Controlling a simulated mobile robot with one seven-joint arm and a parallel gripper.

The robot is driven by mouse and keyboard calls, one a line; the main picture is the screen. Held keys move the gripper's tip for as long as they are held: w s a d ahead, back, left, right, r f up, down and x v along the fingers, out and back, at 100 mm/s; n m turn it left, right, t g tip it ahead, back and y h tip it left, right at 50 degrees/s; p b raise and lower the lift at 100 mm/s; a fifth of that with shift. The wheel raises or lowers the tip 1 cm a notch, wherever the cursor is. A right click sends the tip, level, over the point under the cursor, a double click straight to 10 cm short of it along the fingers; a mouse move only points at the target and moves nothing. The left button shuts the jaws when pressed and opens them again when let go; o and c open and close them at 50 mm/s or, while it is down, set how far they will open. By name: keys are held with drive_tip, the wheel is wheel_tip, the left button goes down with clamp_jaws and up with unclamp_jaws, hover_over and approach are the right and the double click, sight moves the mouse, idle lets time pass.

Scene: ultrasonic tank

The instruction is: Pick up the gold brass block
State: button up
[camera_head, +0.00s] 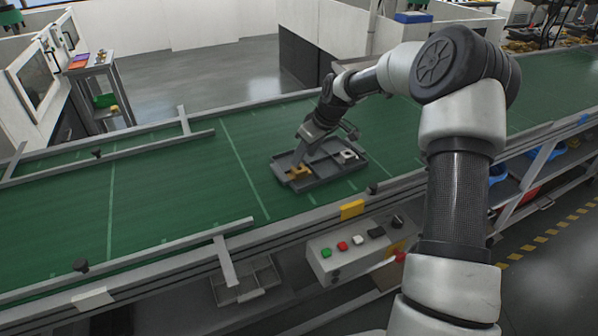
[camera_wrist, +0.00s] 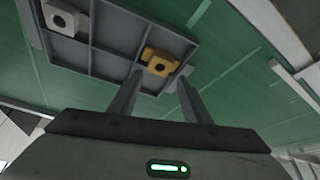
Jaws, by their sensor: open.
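The gold brass block (camera_head: 298,172) lies in a grey divided tray (camera_head: 322,178), at the tray's left end in the head view. In the wrist view the brass block (camera_wrist: 159,62) has a dark round hole and sits in a compartment of the tray (camera_wrist: 118,18). My gripper (camera_head: 301,158) is just above the block in the head view. In the wrist view the two fingers of my gripper (camera_wrist: 158,82) are apart and empty, pointing toward the block, which shows just beyond the fingertips. Whether the fingers touch it is hard to tell.
A silver block (camera_head: 348,155) lies in another compartment of the tray; it also shows in the wrist view (camera_wrist: 62,19). The tray rests on a green conveyor belt (camera_head: 180,195) with metal side rails (camera_head: 190,235). A button box (camera_head: 360,245) is at the front. The belt left of the tray is clear.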

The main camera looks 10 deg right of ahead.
sight(299, 168)
drive_tip(key=p+x, duration=0.1)
drive_tip(key=x, duration=0.4)
drive_tip(key=shift+f, duration=0.35)
drive_tip(key=shift+d, duration=0.1)
drive_tip(key=c, duration=1.1)
